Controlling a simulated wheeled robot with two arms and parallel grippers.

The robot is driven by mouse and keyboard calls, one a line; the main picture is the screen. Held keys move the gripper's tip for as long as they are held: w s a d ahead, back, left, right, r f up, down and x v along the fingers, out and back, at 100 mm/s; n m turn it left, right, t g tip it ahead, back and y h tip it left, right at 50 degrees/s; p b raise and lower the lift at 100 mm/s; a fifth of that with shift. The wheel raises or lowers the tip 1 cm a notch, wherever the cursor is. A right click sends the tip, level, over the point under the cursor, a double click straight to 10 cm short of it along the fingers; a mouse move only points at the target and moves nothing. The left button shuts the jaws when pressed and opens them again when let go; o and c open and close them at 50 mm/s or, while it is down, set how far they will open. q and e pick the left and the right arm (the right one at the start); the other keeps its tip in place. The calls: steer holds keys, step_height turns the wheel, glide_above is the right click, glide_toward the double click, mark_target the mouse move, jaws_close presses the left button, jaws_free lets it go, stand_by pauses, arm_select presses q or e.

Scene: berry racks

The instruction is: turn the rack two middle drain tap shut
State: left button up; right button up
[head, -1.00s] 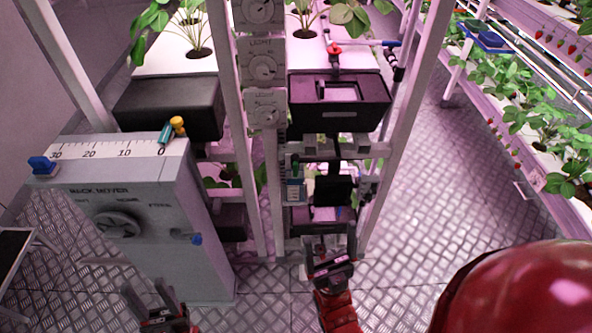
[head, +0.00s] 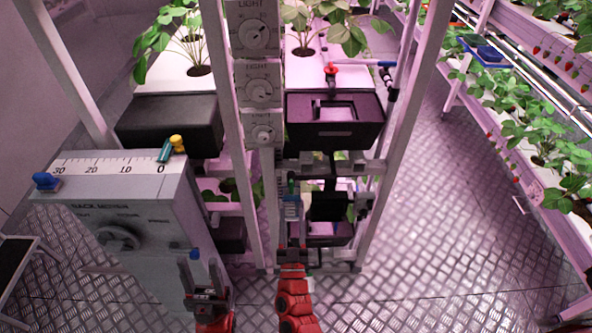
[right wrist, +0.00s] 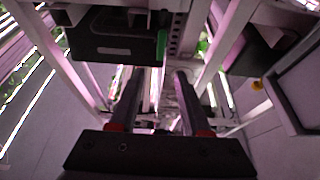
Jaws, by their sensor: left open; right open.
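On rack two's front post, a small upright green handle (head: 291,181) stands above a pale blue-grey fitting (head: 291,208). It looks like the middle drain tap, but it is too small to be sure. A green upright piece (right wrist: 161,45) shows in the right wrist view, beyond and above the fingertips. My right gripper (head: 292,252) is open and empty, below the green handle and apart from it; its two fingers (right wrist: 157,80) point towards the rack. My left gripper (head: 201,262) is open and empty before the rack mover cabinet's right side.
The grey rack mover cabinet (head: 130,222) with a dial stands left. A black trough (head: 350,138) and red tap (head: 331,70) are above. Dials (head: 258,82) line the post. Rack uprights flank the space in front of my right gripper. The aisle floor (head: 450,220) right is clear.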

mark_target(291, 179)
steer(key=x, duration=1.3)
steer(key=shift+w+r, duration=0.1)
steer(key=shift+r, duration=0.05)
jaws_close()
